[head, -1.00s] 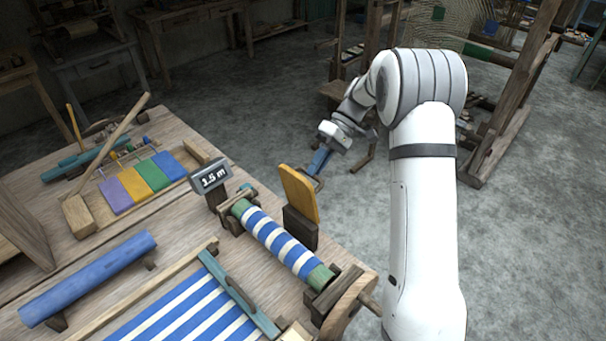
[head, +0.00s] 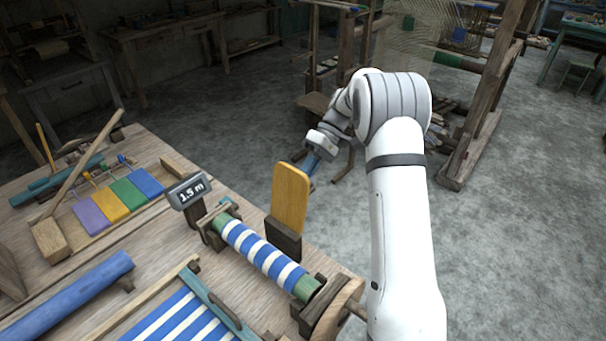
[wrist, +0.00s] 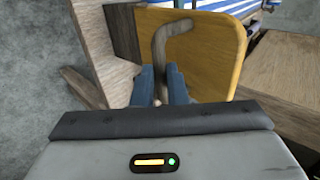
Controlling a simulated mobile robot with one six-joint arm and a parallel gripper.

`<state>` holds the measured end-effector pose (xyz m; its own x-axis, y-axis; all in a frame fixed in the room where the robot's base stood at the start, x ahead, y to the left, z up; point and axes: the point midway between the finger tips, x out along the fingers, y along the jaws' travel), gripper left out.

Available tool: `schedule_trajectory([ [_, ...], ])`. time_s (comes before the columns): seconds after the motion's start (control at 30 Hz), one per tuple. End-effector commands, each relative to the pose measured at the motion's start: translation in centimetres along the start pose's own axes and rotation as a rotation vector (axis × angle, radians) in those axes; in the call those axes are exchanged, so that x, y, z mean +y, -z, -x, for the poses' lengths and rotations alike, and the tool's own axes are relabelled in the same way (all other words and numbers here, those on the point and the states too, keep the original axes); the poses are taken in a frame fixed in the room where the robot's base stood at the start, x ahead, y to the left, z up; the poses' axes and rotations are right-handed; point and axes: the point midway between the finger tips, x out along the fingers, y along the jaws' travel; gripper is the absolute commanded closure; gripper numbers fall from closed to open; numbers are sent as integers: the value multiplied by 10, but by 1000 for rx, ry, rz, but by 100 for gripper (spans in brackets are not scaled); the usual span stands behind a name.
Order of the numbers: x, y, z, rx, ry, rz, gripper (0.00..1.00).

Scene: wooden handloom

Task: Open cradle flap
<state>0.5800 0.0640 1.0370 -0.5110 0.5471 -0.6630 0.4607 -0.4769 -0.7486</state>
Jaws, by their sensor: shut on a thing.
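The cradle flap looks to be the yellow panel (head: 291,198) standing nearly upright in a dark wooden block (head: 283,240) at the bench's edge, behind the striped cloth roll (head: 262,255). It also shows in the wrist view (wrist: 222,62). A curved grey-brown handle (wrist: 171,32) stands out from its face on my side. My gripper (head: 313,168) is on the far side of the panel, its tips partly hidden by it in the head view. In the wrist view its blue fingers (wrist: 161,85) are shut on the handle's lower part.
A display reading 1.5 m (head: 187,190) stands left of the roll. A blue roll (head: 68,297) and several coloured blocks lie on the bench (head: 150,232). Open floor (head: 235,122) lies beyond the bench. A wooden loom frame (head: 483,125) stands at the back right.

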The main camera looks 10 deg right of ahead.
Motion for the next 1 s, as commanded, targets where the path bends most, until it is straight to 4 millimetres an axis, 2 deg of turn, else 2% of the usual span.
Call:
schedule_trajectory([
  [0.03, 11, -4, -7, -9, -4, -13, 100],
  [0.13, 11, -5, -6, -9, -4, -14, 100],
  [0.17, 11, -5, -6, -8, -4, -14, 85],
  [0.4, 10, -4, -4, -4, -6, -11, 66],
  [0.87, 6, -2, -1, -2, -6, -8, 66],
  [1.0, 4, -2, 9, -1, -6, -8, 66],
])
